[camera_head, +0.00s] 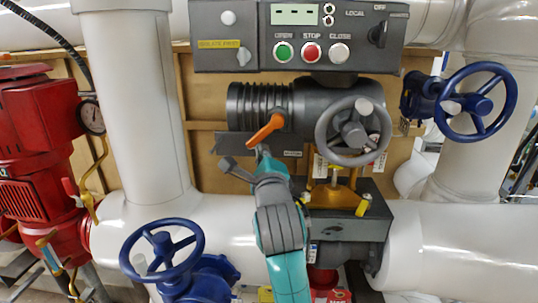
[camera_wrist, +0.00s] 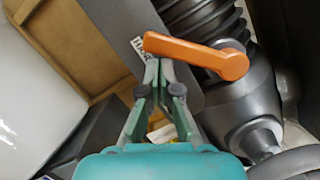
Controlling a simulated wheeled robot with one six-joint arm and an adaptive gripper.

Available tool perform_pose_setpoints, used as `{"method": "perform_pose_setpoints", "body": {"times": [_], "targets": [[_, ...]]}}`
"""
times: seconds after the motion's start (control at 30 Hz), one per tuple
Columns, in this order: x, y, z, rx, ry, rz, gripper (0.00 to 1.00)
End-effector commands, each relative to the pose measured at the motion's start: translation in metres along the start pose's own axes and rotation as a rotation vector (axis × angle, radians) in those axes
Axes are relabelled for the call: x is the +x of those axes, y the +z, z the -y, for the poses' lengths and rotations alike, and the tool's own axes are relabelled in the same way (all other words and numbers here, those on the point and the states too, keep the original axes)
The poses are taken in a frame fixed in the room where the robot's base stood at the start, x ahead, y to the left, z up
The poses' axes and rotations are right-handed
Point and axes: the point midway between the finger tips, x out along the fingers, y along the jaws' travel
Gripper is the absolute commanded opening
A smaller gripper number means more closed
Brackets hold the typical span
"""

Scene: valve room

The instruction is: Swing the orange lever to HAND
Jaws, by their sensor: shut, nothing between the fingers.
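The orange lever (camera_head: 264,132) sits on the dark grey valve actuator (camera_head: 300,105). Its round hub is at the upper right and its free end slants down to the left. In the wrist view the lever (camera_wrist: 190,52) runs from the hub at right to the free end at left. A small white label (camera_wrist: 139,46) with dark letters lies beside the free end, partly covered. My gripper (camera_head: 261,150) is shut and empty, just below the free end. In the wrist view its fingertips (camera_wrist: 159,68) are close under the lever; I cannot tell whether they touch it.
A grey handwheel (camera_head: 353,130) is right of the lever. A control box (camera_head: 325,35) with buttons is above. Blue handwheels stand at lower left (camera_head: 162,250) and upper right (camera_head: 472,104). A thick white pipe (camera_head: 130,100) rises at left, beside a red pump (camera_head: 35,150).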

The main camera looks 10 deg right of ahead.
Motion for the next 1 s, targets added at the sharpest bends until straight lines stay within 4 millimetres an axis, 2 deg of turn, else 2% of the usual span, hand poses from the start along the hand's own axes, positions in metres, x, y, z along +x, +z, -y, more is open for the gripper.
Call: {"method": "perform_pose_setpoints", "body": {"times": [0.8,1.0], "targets": [[0.002,0.009,-0.001,0.001,0.001,0.005,0.00],[0.004,-0.004,-0.006,-0.001,0.003,0.001,0.00]]}}
